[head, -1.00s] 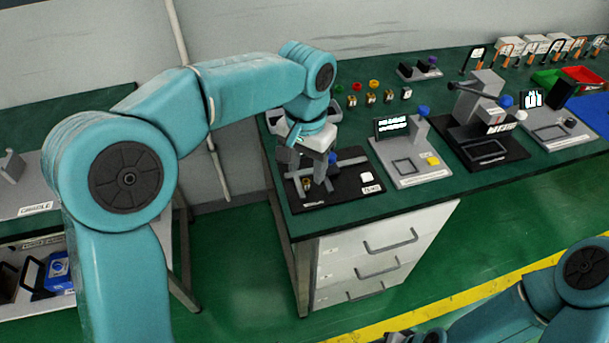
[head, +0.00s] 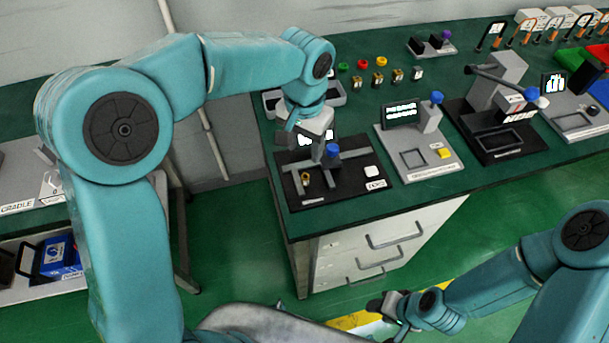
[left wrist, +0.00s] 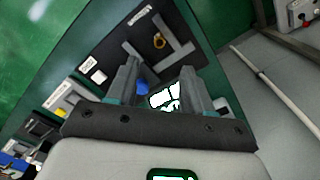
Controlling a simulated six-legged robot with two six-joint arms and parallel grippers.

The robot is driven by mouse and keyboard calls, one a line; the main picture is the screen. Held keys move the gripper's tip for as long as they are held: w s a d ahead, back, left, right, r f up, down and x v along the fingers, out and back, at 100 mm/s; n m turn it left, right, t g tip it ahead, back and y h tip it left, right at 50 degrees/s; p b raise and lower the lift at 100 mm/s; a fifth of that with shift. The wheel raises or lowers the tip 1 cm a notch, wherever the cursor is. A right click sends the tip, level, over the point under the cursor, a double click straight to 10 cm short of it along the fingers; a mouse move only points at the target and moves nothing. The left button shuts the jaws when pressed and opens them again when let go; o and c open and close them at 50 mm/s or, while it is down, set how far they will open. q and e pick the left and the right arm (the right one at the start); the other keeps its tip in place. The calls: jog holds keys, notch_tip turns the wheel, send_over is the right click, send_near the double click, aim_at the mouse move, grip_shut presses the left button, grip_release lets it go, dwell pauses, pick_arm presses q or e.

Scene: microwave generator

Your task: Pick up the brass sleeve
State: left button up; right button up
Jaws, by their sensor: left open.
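A small brass sleeve (head: 305,179) stands on the black plate (head: 335,190) at the table's left end, near a grey L-shaped bracket. It also shows in the left wrist view (left wrist: 159,41), beyond the fingertips. My left gripper (head: 318,152) is above the back of the plate, behind the sleeve and apart from it. A blue knob (head: 333,151) is close beside the gripper. My right gripper (head: 388,305) is low at the front, away from the table; its jaws are unclear.
A grey tray (head: 334,93) lies behind my left gripper. Several small brass-coloured pieces (head: 378,79) and coloured caps (head: 362,64) stand farther back. A grey measuring station (head: 418,150) and a black lever press (head: 495,125) are to the right. Green table surface is free between them.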

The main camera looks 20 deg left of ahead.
pick_arm(q)
send_over(305, 176)
jog(key=f, duration=0.5)
jog(key=shift+w+d, duration=0.1)
jog(key=shift+d, duration=0.1)
jog(key=shift+s+a+f, duration=0.15)
jog(key=shift+s+f, duration=0.15)
jog(key=shift+f, duration=0.15)
jog(key=f, duration=0.3)
jog(key=f+p, duration=0.1)
jog(key=shift+w+f, duration=0.3)
jog(key=shift+s, duration=0.2)
jog(key=shift+w, duration=0.15)
grip_shut()
